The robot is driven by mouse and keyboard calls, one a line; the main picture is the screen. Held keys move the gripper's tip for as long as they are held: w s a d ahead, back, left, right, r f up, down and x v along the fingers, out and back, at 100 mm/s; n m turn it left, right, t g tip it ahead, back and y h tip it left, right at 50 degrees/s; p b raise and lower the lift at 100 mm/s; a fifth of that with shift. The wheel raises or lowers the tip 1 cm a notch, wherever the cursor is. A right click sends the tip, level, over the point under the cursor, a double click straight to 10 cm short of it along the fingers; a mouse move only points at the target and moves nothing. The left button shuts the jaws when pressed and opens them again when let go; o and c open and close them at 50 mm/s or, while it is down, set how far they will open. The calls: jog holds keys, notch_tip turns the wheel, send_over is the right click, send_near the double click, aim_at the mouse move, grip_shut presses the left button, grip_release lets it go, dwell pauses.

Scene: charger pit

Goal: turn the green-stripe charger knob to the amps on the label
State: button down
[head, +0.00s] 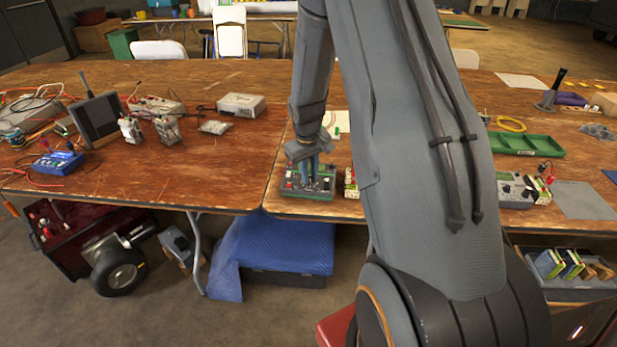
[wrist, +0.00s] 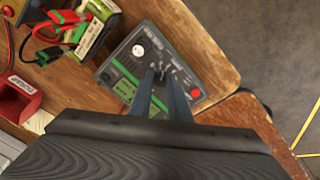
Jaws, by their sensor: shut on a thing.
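The green-stripe charger (head: 322,190) is a grey box near the front edge of the table. In the wrist view its panel (wrist: 177,52) shows a green stripe, a white round spot, a red button and a greenish display. My gripper (head: 309,180) points down onto the panel. In the wrist view its two fingers (wrist: 163,73) close on the small dark knob, which they mostly hide. The knob's pointer and scale are too small to read. A battery with a green and white label (wrist: 95,36) stands beside the charger, clipped with red and green leads; its print is unreadable.
A similar charger (head: 513,191) stands to the right, past my arm. A green tray (head: 527,144) lies behind it. A blue device (head: 58,162) and a dark-screened device (head: 97,119) stand at left. The table edge is close to the charger.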

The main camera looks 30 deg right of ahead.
aim_at(308, 187)
jog(key=shift+w+m+b, duration=0.1)
jog(key=shift+m+b, duration=0.35)
jog(key=shift+m, duration=0.65)
jog(key=shift+r, duration=0.1)
jog(key=c, duration=1.7)
grip_release()
jog(key=shift+o, duration=0.2)
notch_tip(308, 187, up, 8)
jog(key=s+b, duration=0.1)
jog(key=shift+a+f, duration=0.2)
jog(key=shift+a, duration=0.25)
jog(key=shift+s, duration=0.1)
